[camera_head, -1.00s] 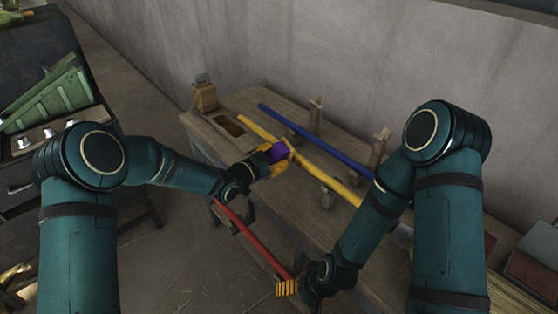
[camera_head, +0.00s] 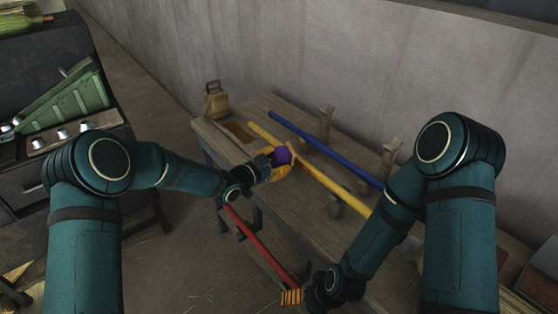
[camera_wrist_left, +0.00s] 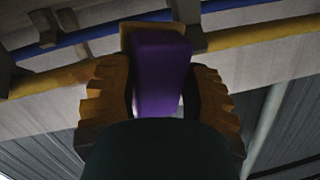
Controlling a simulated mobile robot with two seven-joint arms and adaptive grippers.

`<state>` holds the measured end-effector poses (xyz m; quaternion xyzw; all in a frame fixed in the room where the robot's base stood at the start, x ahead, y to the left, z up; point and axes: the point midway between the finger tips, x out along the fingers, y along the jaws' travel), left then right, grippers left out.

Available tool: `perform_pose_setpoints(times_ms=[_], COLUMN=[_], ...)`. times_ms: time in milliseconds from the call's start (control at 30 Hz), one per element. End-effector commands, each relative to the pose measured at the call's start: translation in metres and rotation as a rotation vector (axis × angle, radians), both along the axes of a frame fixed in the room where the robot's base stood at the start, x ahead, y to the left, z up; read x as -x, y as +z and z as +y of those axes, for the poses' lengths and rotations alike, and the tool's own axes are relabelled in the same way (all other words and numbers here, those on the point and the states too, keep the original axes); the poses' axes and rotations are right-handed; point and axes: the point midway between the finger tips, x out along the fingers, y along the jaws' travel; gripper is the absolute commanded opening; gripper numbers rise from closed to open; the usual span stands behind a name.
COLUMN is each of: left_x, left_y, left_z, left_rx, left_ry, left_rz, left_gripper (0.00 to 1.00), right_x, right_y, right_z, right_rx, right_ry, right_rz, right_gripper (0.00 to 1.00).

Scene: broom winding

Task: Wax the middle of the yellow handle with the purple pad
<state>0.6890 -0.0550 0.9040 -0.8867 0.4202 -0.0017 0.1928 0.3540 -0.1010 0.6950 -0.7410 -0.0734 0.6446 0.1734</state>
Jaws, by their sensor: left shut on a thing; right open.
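The yellow handle (camera_head: 322,178) lies along the workbench, resting on wooden supports, and it also crosses the left wrist view (camera_wrist_left: 262,33). My left gripper (camera_head: 276,168) is shut on the purple pad (camera_head: 281,155), beside the yellow handle. The pad fills the space between the orange fingers in the left wrist view (camera_wrist_left: 160,72), with a tan face at its far end. The pad appears close to the handle; I cannot tell whether they touch. My right gripper (camera_head: 291,298) is open near the lower end of the red handle (camera_head: 260,245).
A blue handle (camera_head: 325,149) lies behind the yellow one on wooden posts (camera_head: 389,158). A tan can-like container (camera_head: 216,100) stands at the bench's far left corner. The bench (camera_head: 290,205) is bare in front of the yellow handle. A dark cabinet (camera_head: 30,185) stands at left.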

Motion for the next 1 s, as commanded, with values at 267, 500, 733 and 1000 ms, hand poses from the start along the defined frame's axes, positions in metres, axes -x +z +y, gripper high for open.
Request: perform_pose_setpoints(times_ms=[267,500,733,1000], left_x=[0.016,0.024,0.039,0.049], left_y=[0.002,0.002,0.002,0.001], left_z=[-0.009,-0.015,-0.027,-0.034], left_rx=[0.001,0.002,0.002,0.002], left_ry=[0.004,0.0,-0.004,-0.002], left_rz=[-0.004,-0.003,-0.004,-0.003], left_gripper=[0.07,0.07,0.07,0.07], right_x=[0.0,0.0,0.0,0.0], right_y=[0.0,0.0,0.0,0.0], right_z=[0.0,0.0,0.0,0.0], right_rx=[0.0,0.0,0.0,0.0], right_ry=[0.0,0.0,0.0,0.0], right_rz=[0.0,0.0,0.0,0.0], right_gripper=[0.97,0.97,0.97,0.97])
